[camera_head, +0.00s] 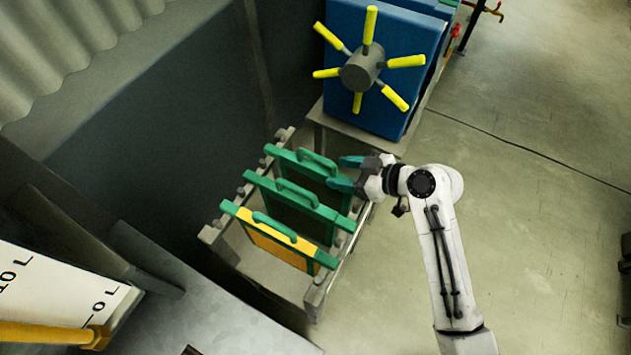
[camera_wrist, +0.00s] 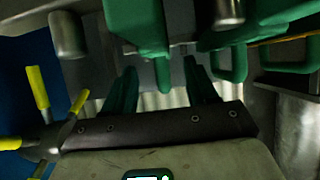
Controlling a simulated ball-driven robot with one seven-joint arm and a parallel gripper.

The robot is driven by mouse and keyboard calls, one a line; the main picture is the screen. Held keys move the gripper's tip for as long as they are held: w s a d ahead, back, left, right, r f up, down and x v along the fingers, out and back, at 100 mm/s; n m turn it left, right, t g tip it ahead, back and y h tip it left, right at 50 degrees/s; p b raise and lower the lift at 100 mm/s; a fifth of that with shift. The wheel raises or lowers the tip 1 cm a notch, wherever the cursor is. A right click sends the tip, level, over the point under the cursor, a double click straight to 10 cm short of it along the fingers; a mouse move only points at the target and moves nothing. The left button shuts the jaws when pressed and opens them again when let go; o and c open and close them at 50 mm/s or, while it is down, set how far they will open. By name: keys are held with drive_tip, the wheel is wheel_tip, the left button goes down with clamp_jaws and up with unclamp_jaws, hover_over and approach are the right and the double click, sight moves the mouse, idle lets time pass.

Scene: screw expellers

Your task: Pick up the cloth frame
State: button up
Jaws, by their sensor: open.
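Three green cloth frames with loop handles hang side by side in a grey rack (camera_head: 210,236). The near frame (camera_head: 272,243) has a yellow panel; the middle frame (camera_head: 296,203) and far frame (camera_head: 284,155) have dark panels. My gripper (camera_head: 346,173) is open at the right end of the far frame, with its green fingers pointing left. In the wrist view my gripper (camera_wrist: 160,72) has its two fingers apart, and a green frame part (camera_wrist: 140,40) shows ahead, in line with the gap. I cannot tell whether it lies between the fingers.
A blue press (camera_head: 395,95) with a yellow-spoked handwheel (camera_head: 362,70) stands behind the rack. A grey metal surface (camera_head: 190,305) and a white scale plate (camera_head: 50,290) are at the lower left. Open floor (camera_head: 530,190) lies to the right.

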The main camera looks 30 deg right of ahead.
sight(330, 172)
drive_tip(key=shift+p+x, duration=0.5)
drive_tip(key=shift+x, duration=2.5)
drive_tip(key=shift+f, duration=0.1)
drive_tip(key=shift+s, duration=0.1)
clamp_jaws()
